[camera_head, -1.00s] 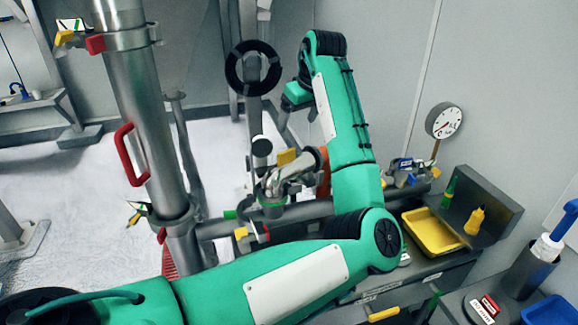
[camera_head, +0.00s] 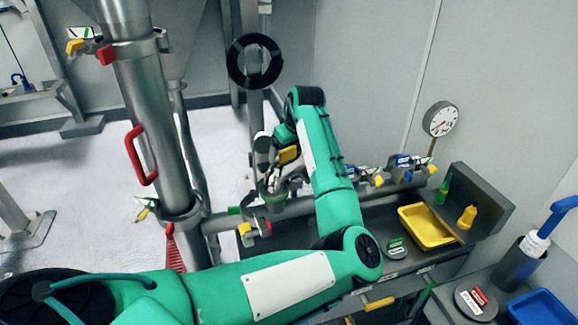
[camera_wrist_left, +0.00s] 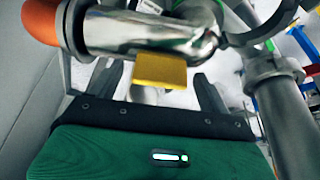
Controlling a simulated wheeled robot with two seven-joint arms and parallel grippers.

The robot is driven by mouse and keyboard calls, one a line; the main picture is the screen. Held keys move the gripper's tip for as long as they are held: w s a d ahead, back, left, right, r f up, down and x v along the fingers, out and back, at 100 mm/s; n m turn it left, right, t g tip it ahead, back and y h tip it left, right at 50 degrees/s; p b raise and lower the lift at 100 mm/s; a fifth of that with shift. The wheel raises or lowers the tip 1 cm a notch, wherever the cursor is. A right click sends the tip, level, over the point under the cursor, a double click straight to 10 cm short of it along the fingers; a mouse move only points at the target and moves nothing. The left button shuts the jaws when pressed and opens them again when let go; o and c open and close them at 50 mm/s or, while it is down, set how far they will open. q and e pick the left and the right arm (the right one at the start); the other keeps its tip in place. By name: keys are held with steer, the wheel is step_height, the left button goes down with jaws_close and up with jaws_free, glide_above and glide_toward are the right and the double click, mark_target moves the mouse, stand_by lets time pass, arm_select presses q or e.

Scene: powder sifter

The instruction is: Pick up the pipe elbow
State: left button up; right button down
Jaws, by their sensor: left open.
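The pipe elbow (camera_wrist_left: 118,35) is a shiny silver bend with a yellow tab (camera_wrist_left: 160,70) on its near side. In the wrist view it crosses the top, with an orange part at its left end. In the head view the elbow (camera_head: 271,183) sits above the horizontal pipe, partly hidden by my left arm. My left gripper (camera_wrist_left: 158,74) is open, with its dark fingers pointing at the elbow, one either side of the yellow tab. I cannot tell whether they touch. My right gripper is not in view.
A thick vertical steel pipe (camera_head: 150,110) with a red handle (camera_head: 140,155) stands left. The horizontal pipe (camera_head: 220,222) runs below the elbow, with clamps and valves. A yellow tray (camera_head: 427,226), yellow bottle (camera_head: 467,217) and gauge (camera_head: 441,119) are at the right.

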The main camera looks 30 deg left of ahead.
arm_select(q)
steer(key=shift+d, duration=0.1)
steer(key=shift+c, duration=0.9)
jaws_close()
